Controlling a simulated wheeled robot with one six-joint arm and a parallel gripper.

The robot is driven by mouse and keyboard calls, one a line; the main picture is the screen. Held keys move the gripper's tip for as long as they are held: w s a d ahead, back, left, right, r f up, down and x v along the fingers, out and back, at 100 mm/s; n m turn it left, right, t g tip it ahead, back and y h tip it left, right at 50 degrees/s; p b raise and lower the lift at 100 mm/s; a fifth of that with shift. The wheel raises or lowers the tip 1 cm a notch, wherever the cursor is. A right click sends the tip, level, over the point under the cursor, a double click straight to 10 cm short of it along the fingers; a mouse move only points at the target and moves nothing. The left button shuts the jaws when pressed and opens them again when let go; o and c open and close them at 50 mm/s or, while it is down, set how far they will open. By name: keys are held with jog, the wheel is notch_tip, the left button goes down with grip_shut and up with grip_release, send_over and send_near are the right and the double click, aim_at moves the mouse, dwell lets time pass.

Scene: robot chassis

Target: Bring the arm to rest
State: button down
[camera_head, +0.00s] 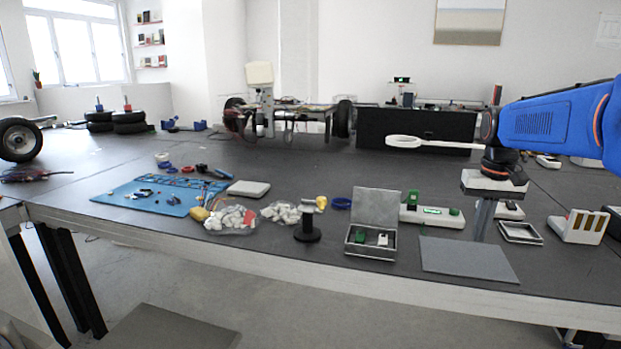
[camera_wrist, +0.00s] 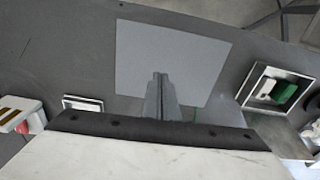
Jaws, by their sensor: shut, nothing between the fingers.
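My gripper (camera_head: 480,236) hangs from my blue arm at the right of the head view, pointing down over the table. Its fingers are together and hold nothing. In the wrist view, the closed fingers (camera_wrist: 158,82) show against a plain grey mat (camera_wrist: 190,52). The same mat (camera_head: 468,262) lies near the table's front edge in the head view, in front of the gripper. I cannot tell the exact height of the fingertips above the table.
An open metal box (camera_head: 371,252) with green and white parts stands left of the mat. A small tray (camera_head: 520,233) and a white slotted block (camera_head: 578,227) stand to the right. A white and green device (camera_head: 432,216) is behind. A blue mat (camera_head: 150,196) with small parts lies further left.

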jog(key=s+a+f+n+t, duration=0.1)
jog(key=s+a+f, duration=0.2)
jog(key=s, duration=0.5)
jog(key=s+a+f+t, duration=0.1)
jog(key=s+a+f, duration=0.3)
jog(key=s, duration=0.5)
jog(key=s+a+f+n+t, duration=0.1)
jog(key=s+a+f, duration=0.3)
jog(key=s, duration=0.4)
jog(key=shift+s+a+n+t, duration=0.3)
jog(key=shift+a+t, duration=0.2)
jog(key=shift+a, duration=0.05)
